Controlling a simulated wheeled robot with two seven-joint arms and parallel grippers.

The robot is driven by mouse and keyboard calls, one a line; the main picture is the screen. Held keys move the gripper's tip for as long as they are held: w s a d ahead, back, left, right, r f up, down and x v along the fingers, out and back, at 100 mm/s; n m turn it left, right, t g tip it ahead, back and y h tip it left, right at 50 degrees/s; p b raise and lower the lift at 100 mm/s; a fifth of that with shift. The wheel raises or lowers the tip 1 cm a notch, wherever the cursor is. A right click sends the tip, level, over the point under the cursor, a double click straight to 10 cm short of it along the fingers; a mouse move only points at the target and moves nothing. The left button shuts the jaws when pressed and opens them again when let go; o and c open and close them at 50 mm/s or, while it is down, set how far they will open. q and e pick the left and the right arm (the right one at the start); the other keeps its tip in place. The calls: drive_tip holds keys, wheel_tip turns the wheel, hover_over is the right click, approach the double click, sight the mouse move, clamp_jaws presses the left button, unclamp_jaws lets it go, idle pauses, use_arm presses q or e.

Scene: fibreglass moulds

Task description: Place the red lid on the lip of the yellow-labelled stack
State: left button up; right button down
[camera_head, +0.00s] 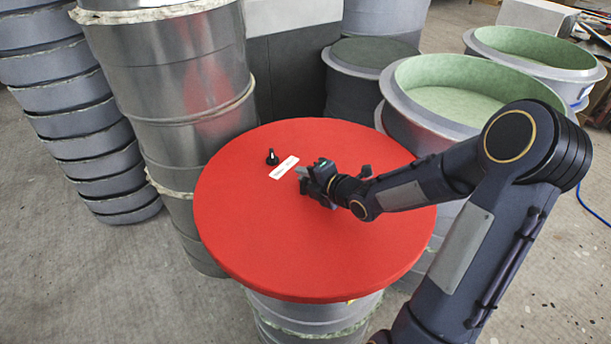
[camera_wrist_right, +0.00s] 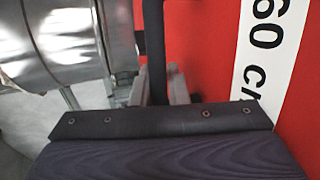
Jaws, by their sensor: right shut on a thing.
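The round red lid (camera_head: 250,230) lies roughly level over a silver-grey stack (camera_head: 310,318) in the middle of the head view. The lid hides the stack's lip, so I cannot tell whether they touch. A tiny yellow patch (camera_head: 351,300) shows just under the lid's front rim. The lid has a black knob (camera_head: 272,157) and a white label (camera_head: 284,167). My right gripper (camera_head: 305,176) is over the lid beside the label. In the right wrist view its fingers (camera_wrist_right: 158,92) are close around a dark upright part that looks like the lid's handle. My left gripper is out of view.
Tall silver moulds (camera_head: 175,90) stand close behind the lid at left, beside a leaning grey stack (camera_head: 75,110). Green-lined moulds (camera_head: 455,85) stand at right, near the lid's edge. The floor (camera_head: 110,280) at front left is clear.

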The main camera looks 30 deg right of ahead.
drive_tip(key=c, duration=1.5)
unclamp_jaws()
drive_tip(key=shift+r, duration=0.15)
drive_tip(key=shift+o, duration=0.9)
drive_tip(key=shift+s+f, duration=0.1)
drive_tip(key=shift+f, duration=0.15)
drive_tip(key=v, duration=0.4)
drive_tip(key=p+v, duration=0.1)
drive_tip(key=v, duration=0.2)
drive_tip(key=shift+s+r+p, duration=0.3)
drive_tip(key=shift+r, duration=0.05)
drive_tip(key=shift+d+r+m+h+p, duration=0.15)
drive_tip(key=shift+r+m+h+p, duration=0.15)
drive_tip(key=shift+r+m, duration=0.15)
drive_tip(key=s+r+m+g+h+p, duration=0.4)
drive_tip(key=s+r+m+p, duration=0.35)
drive_tip(key=m, duration=0.55)
drive_tip(key=s+a+r+m+g+y+p, duration=0.1)
drive_tip(key=s+a+r+m+g+y, duration=0.3)
drive_tip(key=s+a+m, duration=0.6)
drive_tip(key=s+r+y, duration=0.1)
drive_tip(key=s, duration=0.3)
drive_tip(key=shift+a+r+p, duration=0.15)
drive_tip(key=shift+a+p, duration=0.15)
drive_tip(key=shift+p, duration=0.1)
